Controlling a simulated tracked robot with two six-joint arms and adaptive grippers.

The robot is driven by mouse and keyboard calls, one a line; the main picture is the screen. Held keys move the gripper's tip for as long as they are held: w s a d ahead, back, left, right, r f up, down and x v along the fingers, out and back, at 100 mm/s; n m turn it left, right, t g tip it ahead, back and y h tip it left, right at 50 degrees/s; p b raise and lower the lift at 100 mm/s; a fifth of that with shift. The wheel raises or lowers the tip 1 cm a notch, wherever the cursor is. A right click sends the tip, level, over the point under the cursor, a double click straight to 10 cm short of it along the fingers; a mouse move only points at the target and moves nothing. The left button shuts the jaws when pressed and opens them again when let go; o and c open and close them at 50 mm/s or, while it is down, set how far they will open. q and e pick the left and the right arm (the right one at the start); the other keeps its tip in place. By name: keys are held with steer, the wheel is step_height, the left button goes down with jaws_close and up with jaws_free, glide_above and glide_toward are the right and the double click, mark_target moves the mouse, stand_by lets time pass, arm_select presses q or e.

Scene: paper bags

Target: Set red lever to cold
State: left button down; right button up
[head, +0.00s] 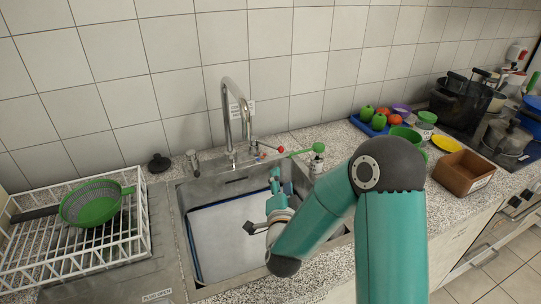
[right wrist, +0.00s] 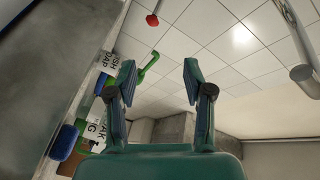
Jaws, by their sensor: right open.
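The red lever (head: 281,149) is a thin metal rod with a red knob, on the right side of the chrome faucet (head: 229,115) behind the sink. In the right wrist view the red knob (right wrist: 152,20) is at the top, beyond the fingertips, and the faucet pipe (right wrist: 306,78) is at the right edge. My right gripper (head: 262,202) is over the sink, in front of and below the lever, apart from it. In the right wrist view its two fingers (right wrist: 160,78) are spread with nothing between them. My left gripper is not in view.
A soap bottle (head: 317,160) and a green brush (head: 302,153) are right of the lever; labels and a blue sponge (right wrist: 65,142) show in the wrist view. A white dish rack (head: 140,235) with a green colander (head: 90,202) is left. A brown box (head: 461,172) is right.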

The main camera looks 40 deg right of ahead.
mark_target(281, 150)
arm_select(q)
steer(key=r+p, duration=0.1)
steer(key=p, duration=0.1)
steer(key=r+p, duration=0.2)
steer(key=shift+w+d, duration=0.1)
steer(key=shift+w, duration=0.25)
arm_select(e)
steer(key=x, duration=0.5)
steer(key=f+x, duration=0.1)
steer(key=x, duration=1.1)
steer(key=shift+d+f, duration=0.25)
steer(key=shift+f, duration=0.15)
steer(key=c, duration=0.9)
jaws_close()
